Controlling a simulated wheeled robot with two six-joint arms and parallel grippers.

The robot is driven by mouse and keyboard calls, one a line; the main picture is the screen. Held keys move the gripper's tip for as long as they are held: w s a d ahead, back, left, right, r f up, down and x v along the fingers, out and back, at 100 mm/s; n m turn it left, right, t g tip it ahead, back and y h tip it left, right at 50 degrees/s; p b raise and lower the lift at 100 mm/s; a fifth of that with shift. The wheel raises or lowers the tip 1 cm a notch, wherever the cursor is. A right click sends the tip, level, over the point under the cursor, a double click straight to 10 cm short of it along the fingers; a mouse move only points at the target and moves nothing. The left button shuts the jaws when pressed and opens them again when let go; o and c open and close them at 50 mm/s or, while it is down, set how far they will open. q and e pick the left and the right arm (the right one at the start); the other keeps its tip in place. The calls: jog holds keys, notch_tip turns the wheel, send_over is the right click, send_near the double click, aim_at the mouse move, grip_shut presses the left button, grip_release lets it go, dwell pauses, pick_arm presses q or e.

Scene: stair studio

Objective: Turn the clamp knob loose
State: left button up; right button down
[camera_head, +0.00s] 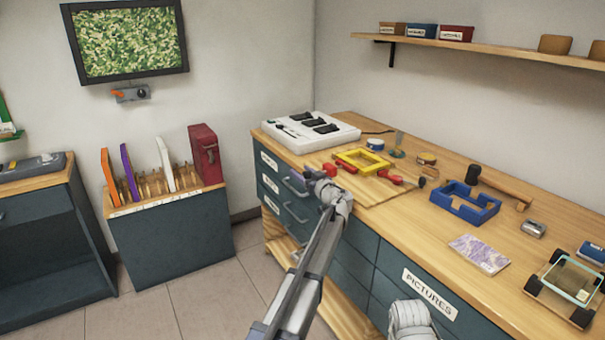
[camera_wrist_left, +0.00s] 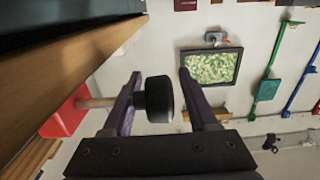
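The black clamp knob (camera_wrist_left: 159,98) shows in the left wrist view, at the end of a thin rod that runs from a red clamp body (camera_wrist_left: 65,113). My left gripper (camera_wrist_left: 163,97) is open, with its two purple-grey fingers on either side of the knob. A gap shows between the knob and the right finger; whether the left finger touches cannot be told. In the head view my left gripper (camera_head: 318,181) is at the bench's front edge, beside a red clamp (camera_head: 330,170); the knob there is hidden by it.
A yellow frame (camera_head: 362,160) lies on the bench, with another red clamp (camera_head: 390,177) to its right. A white device (camera_head: 311,131) stands at the back left. The bench edge (camera_wrist_left: 85,75) is close to my left gripper.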

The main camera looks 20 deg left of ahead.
pick_arm(q)
jog(key=shift+s, duration=0.1)
grip_shut()
jog(key=shift+s+f+g+h+p, duration=0.1)
jog(key=shift+f+g+h+p, duration=0.2)
jog(key=shift+g+h+p, duration=1.05)
jog(key=shift+s+f+g+h+p, duration=0.1)
jog(key=shift+f+h+p, duration=0.3)
jog(key=shift+p, duration=1.9)
jog(key=shift+f+g+h+p, duration=0.2)
jog(key=shift+g+h+p, duration=0.65)
jog(key=shift+p, duration=0.95)
jog(key=shift+f, duration=0.1)
jog(key=shift+c, duration=0.8)
grip_release()
jog(key=shift+o, duration=1.1)
jog(key=shift+a, duration=0.15)
